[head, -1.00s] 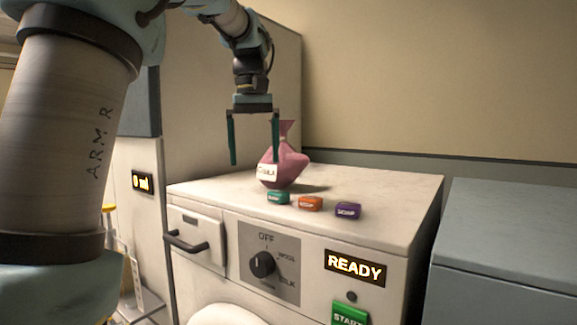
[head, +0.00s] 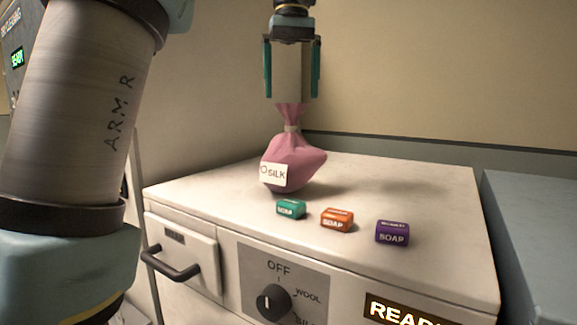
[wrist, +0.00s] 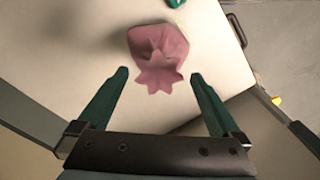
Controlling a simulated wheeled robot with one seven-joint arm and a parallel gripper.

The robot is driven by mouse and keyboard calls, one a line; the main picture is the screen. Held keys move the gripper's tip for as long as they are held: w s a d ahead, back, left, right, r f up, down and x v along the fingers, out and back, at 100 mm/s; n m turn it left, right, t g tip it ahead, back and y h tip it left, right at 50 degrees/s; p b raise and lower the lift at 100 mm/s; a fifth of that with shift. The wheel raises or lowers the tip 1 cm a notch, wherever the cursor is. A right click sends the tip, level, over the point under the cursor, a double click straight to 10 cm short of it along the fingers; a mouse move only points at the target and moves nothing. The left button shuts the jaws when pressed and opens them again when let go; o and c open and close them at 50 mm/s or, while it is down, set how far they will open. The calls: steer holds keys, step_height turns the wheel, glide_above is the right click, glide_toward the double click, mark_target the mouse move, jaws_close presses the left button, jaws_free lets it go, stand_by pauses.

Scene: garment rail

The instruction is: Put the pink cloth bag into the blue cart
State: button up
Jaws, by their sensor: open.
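The pink cloth bag (head: 292,160) stands on top of the white washing machine, with its neck gathered and tied and a white tag reading SILK on its front. In the wrist view the bag (wrist: 160,48) lies just beyond the fingertips, its frilled top roughly centred between them. My gripper (head: 291,96) is open above the bag, with its green fingers on either side and nothing held. In the wrist view the two fingers of my gripper (wrist: 160,76) are wide apart. I see no blue cart in these frames.
Teal (head: 291,209), orange (head: 337,220) and purple (head: 392,232) soap blocks sit in a row in front of the bag on the machine top (head: 420,195). A wall rises behind. A grey-blue surface (head: 530,215) stands at the right. The machine's right top is clear.

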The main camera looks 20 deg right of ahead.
mark_target(291, 119)
steer(key=f, duration=0.3)
steer(key=f+p, duration=0.1)
steer(key=f, duration=0.4)
steer(key=shift+w+d+f+p, duration=0.1)
steer(key=shift+w+f+p, duration=0.2)
steer(key=shift+f+p, duration=0.1)
jaws_close()
stand_by(0.5)
steer(key=shift+r, duration=0.1)
